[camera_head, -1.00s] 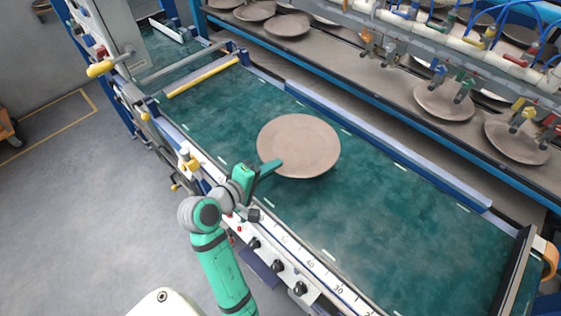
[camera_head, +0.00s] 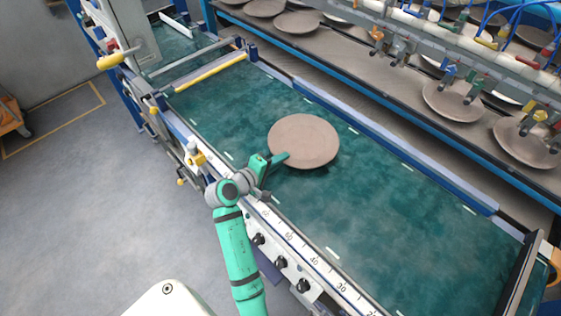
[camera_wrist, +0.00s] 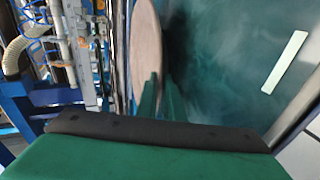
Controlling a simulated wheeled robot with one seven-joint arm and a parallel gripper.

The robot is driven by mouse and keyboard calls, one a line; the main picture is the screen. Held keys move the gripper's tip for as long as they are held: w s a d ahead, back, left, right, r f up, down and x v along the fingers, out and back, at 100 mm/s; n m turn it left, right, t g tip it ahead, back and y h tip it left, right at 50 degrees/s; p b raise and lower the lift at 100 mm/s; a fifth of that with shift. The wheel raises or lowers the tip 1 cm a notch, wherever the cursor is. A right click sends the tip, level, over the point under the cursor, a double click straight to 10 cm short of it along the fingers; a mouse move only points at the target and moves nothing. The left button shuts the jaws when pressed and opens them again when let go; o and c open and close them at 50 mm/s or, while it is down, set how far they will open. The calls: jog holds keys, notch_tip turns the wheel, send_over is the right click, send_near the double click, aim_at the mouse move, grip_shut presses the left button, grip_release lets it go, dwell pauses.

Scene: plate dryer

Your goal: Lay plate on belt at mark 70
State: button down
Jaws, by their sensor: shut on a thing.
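The plate (camera_head: 304,140) is round and grey-brown. It is over the green belt (camera_head: 400,205), near the ruler's upper numbers; whether it touches the belt is hard to tell. My gripper (camera_head: 283,159) is shut on the plate's near left rim. In the wrist view the plate (camera_wrist: 147,45) shows nearly edge-on, with the fingers (camera_wrist: 160,98) at its rim. A scale (camera_head: 315,262) with printed numbers runs along the belt's near edge. Its 30 and 40 are readable; the mark 70 is not clearly readable and lies close to my arm.
White dashes line both belt sides. A yellow bar (camera_head: 211,74) crosses the belt at the far left, and a dark end frame (camera_head: 520,275) stands at the right. Several plates (camera_head: 452,100) lie on the rack behind, under hanging coloured clamps. The belt right of the plate is clear.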

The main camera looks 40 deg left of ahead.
jog(key=shift+a+f, duration=0.1)
jog(key=shift+f, duration=0.25)
jog(key=shift+s+a, duration=0.35)
jog(key=c, duration=2.2)
grip_release()
jog(key=shift+d+f, duration=0.1)
jog(key=shift+f, duration=0.15)
jog(key=shift+w+r, duration=0.1)
jog(key=shift+d+r, duration=0.1)
jog(key=v, duration=1.2)
